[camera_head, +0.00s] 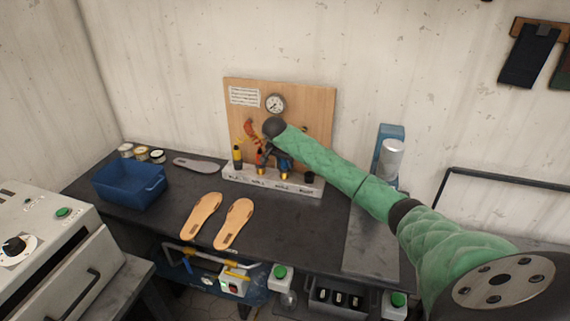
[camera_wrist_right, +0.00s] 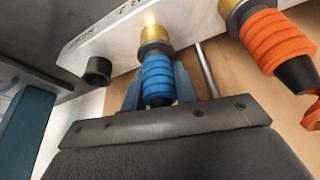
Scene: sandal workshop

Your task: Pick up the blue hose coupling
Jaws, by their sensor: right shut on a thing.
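The blue hose coupling (camera_wrist_right: 158,78) has a ribbed blue body and a brass end. In the wrist view its brass end is against the white labelled rack (camera_wrist_right: 115,32); how deep it sits I cannot tell. My right gripper (camera_wrist_right: 158,90) is shut on the blue body, one finger on each side. In the head view the gripper (camera_head: 281,158) is at the rack in front of the wooden board, partly hiding the coupling (camera_head: 285,171). An orange coupling (camera_wrist_right: 277,38) stands beside it, with a yellow one (camera_head: 237,156) farther left. My left gripper is not in view.
The wooden board (camera_head: 315,110) with a gauge (camera_head: 275,103) stands behind the rack. Two tan soles (camera_head: 201,214), a grey sole (camera_head: 197,164) and a blue bin (camera_head: 130,186) are on the dark bench (camera_head: 290,225). A silver canister (camera_head: 391,158) is to the right.

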